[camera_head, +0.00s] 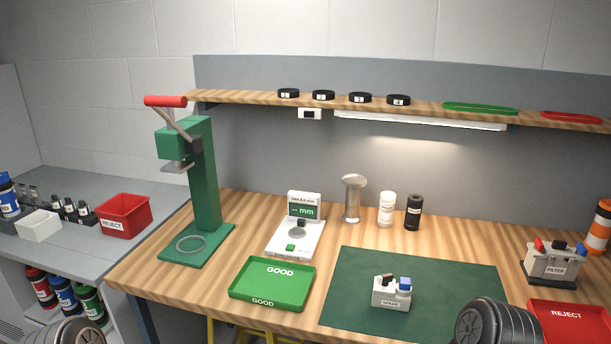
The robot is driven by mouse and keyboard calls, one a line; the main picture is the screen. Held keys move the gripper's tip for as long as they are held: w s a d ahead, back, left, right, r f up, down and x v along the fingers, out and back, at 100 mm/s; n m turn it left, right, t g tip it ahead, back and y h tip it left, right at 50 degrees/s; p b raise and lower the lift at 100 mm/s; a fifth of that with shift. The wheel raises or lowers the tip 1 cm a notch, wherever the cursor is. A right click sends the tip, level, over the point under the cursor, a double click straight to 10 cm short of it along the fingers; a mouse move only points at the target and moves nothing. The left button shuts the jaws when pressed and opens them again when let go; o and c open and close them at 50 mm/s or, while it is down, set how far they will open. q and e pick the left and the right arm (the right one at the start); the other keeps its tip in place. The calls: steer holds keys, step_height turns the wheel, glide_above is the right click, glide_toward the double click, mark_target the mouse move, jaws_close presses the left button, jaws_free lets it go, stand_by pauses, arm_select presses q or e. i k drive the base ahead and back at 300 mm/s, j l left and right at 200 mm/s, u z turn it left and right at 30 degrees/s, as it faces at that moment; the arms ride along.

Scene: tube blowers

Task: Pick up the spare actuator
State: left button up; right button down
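A small white block (390,296) stands on the green mat (350,270) at the front of the wooden bench. It carries a blue piece (404,284) on the right and a small black piece (387,278) on the left. Its front label is too small to read surely, so I cannot tell which piece is the spare actuator. Dark rounded parts of my arms show at the bottom left and bottom right edges. Neither gripper's fingers are in view.
A green GOOD tray (272,294) lies left of the mat, a red REJECT tray (570,322) at right. A green press (205,190), a white gauge (297,235), a white bottle (387,210), a black bottle (413,214) and a FILTER holder (552,265) stand around. Most of the mat is clear.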

mark_target(391, 297)
steer(key=i+j, duration=1.1)
steer(key=j, duration=0.15)
steer(key=z, duration=3.1)
